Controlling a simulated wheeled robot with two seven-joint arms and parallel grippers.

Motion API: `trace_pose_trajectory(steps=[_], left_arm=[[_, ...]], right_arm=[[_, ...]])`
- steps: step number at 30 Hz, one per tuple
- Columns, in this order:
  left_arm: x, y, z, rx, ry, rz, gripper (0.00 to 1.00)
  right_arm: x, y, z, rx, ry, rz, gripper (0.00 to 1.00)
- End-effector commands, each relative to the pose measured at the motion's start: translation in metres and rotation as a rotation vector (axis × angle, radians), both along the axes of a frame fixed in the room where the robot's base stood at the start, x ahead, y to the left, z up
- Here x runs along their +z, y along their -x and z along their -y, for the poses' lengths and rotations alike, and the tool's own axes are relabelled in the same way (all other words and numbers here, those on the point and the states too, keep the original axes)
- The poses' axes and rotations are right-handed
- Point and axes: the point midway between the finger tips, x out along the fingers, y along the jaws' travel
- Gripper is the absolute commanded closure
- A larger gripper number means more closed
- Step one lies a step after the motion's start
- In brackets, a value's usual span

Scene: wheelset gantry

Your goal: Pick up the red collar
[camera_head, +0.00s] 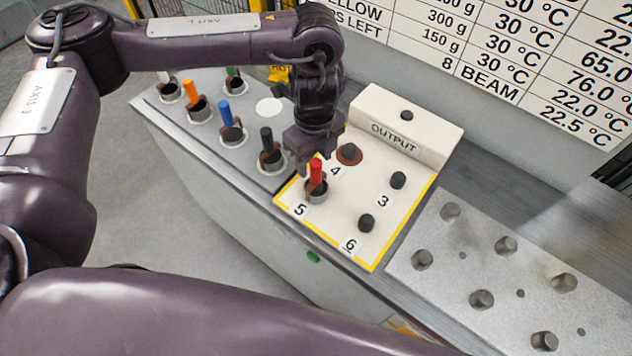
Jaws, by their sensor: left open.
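The red collar (316,171) shows as a red upright grip over a dark ring-like base, at the spot marked 5 on the cream output board (328,225). My left gripper (312,160) points down right over it, open. Its fingers are at the top of the red grip, and part of that top is hidden by them. I cannot tell whether the fingers touch it. My right gripper is out of view.
A grey tray (248,182) on the left holds several similar pieces with orange, blue, black, green and white grips. Bare pegs stand at 3 and 6. A metal plate (470,262) with studs lies to the right.

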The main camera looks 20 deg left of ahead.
Motion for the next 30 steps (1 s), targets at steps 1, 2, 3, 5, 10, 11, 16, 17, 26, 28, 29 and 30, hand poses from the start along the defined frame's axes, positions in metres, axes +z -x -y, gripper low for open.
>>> trace_pose_trajectory(steps=[1,2,3,5,10,11,16,17,26,28,29,30], left_arm=[[-0.008,0.001,0.002,-0.001,0.002,-0.006,0.51],[-0.012,0.0,0.002,0.0,0.001,-0.006,0.51],[-0.017,0.0,0.003,0.001,0.001,-0.005,0.51],[-0.025,0.0,0.003,0.0,0.002,-0.005,0.51],[-0.035,-0.001,0.002,0.0,0.002,-0.001,0.51],[-0.035,-0.001,0.002,0.0,0.001,-0.001,0.51],[-0.035,-0.002,0.002,-0.001,0.001,0.001,0.51],[-0.035,-0.002,0.002,-0.001,0.001,0.001,0.52],[-0.035,-0.001,0.002,-0.001,0.001,0.0,0.91],[-0.035,-0.001,0.002,-0.001,0.001,0.0,1.0],[-0.035,-0.001,0.002,-0.001,0.001,0.0,1.0],[-0.035,-0.001,0.002,-0.001,0.001,0.0,1.0]], right_arm=[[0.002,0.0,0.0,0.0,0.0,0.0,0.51],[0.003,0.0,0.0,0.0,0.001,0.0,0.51],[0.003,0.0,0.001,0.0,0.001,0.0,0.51],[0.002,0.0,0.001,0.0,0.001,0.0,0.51],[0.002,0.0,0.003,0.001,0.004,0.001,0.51],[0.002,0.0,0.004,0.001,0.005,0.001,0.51],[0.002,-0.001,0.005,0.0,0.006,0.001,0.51],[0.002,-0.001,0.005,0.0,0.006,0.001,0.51],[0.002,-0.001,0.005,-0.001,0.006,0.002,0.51],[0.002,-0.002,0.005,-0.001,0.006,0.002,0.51],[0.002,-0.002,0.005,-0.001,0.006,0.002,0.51],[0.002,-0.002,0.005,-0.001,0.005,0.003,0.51]])
